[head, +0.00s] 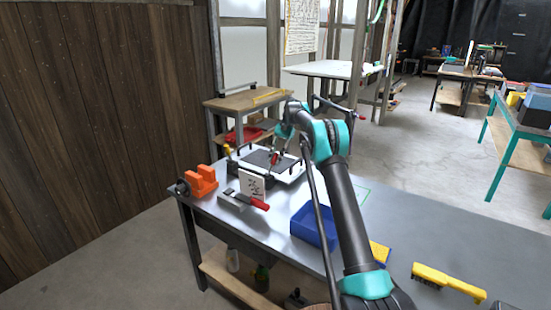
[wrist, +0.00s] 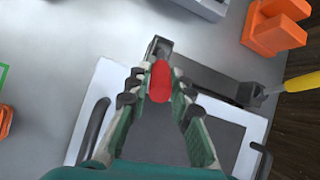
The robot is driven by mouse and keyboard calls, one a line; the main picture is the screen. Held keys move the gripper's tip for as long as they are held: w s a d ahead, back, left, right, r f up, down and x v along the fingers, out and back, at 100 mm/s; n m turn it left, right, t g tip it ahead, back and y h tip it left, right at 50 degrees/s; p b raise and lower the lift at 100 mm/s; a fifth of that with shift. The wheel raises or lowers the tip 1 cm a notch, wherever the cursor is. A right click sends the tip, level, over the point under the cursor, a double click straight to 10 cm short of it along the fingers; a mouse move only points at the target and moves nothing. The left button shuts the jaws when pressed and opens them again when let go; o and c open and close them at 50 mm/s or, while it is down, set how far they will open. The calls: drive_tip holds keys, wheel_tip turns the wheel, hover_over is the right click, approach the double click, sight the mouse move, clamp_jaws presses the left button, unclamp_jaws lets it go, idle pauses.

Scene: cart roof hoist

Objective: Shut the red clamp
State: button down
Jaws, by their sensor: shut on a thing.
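The red clamp's handle (wrist: 159,84) sits between the two fingers of my gripper (wrist: 158,76) in the wrist view, with its dark metal base (wrist: 160,47) just beyond. My gripper is shut on this handle. In the head view the red handle (head: 275,158) shows as a small spot at my gripper, at the white-edged frame (head: 290,177) with a dark panel. The frame also shows in the wrist view (wrist: 90,118). I cannot tell the lever's exact angle, and my fingers hide part of the clamp.
A yellow-handled clamp (wrist: 300,82) stands at the frame's other corner. The table's right side is mostly clear, with a yellow brush (head: 448,280).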

drive_tip(key=shift+w+d+f, duration=0.1)
drive_tip(key=shift+w+f, duration=0.05)
idle(0.4)
drive_tip(key=c, duration=1.3)
unclamp_jaws()
wheel_tip(320, 180, up, 10)
